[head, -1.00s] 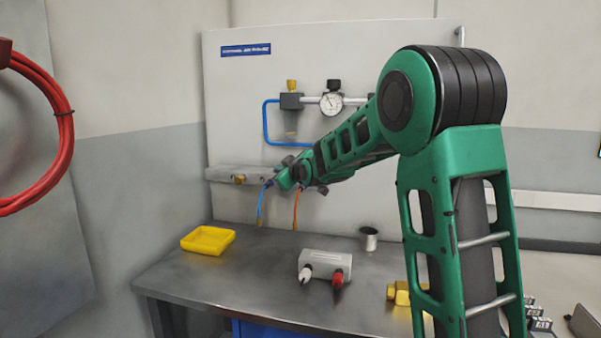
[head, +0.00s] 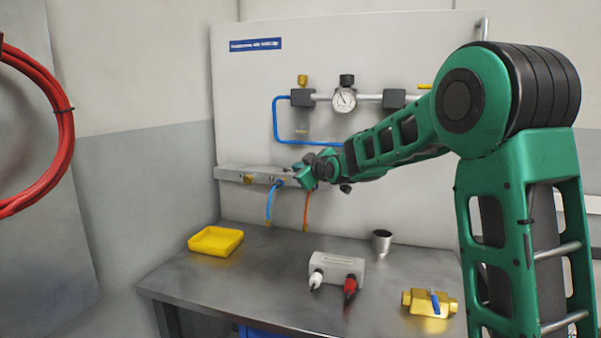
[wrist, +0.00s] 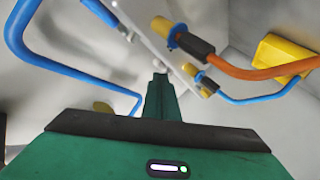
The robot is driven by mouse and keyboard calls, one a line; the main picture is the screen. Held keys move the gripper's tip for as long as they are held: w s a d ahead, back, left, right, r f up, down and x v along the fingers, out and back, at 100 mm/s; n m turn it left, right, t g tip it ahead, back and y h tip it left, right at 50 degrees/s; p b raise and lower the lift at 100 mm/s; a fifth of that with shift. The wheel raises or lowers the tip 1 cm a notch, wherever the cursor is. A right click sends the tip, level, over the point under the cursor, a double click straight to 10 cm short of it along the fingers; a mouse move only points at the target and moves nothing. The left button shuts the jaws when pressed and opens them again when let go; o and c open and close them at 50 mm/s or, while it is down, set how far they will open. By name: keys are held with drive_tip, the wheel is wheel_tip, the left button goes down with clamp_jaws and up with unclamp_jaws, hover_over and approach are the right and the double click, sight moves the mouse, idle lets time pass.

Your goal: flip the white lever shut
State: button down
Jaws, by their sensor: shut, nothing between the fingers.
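The white lever (head: 316,280) sticks out forward and down from the left of the front of a grey block (head: 338,266) on the workbench. A red lever (head: 350,288) sits beside it on the right. My gripper (head: 298,170) is up at the wall panel, close to the rail with the hoses, well above and behind the block. In the wrist view the shut fingers (wrist: 160,84) point toward the rail with nothing between them. The white lever does not show in the wrist view. The fingertips are small and hard to make out in the head view.
A yellow tray (head: 215,241), a metal cup (head: 382,242) and a brass valve with a blue handle (head: 430,302) stand on the workbench (head: 260,285). A blue hose (head: 270,203) and an orange hose (head: 306,210) hang from the rail (head: 240,175). A gauge (head: 344,100) is above.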

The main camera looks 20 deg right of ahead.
drive_tip(key=s+d+r, duration=0.4)
drive_tip(key=s+r, duration=0.1)
drive_tip(key=s, duration=0.4)
drive_tip(key=shift+d, duration=0.35)
